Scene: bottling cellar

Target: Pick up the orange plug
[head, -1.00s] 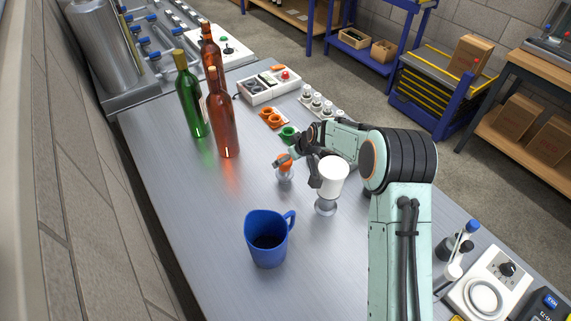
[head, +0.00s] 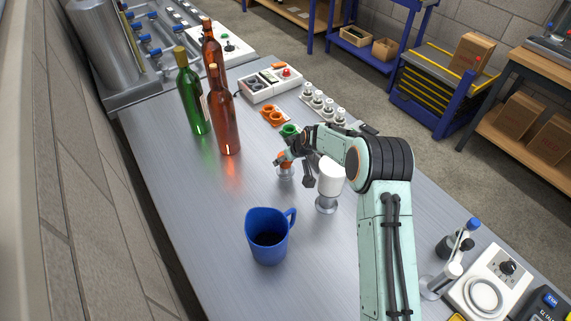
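The orange plug (head: 286,157) sits upright on a small clear or metallic stand (head: 286,174) near the middle of the table in the head view. My gripper (head: 293,171) reaches in from the right at the plug. Its dark fingers look spread, one in front of the plug's left side and the other to the right of it. The finger on the left partly covers the plug. I cannot tell whether either finger touches it.
A green cup (head: 289,131) and an orange double holder (head: 273,116) lie behind. A blue mug (head: 268,240) stands in front, bottles (head: 225,120) at the left. The table's left middle is clear.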

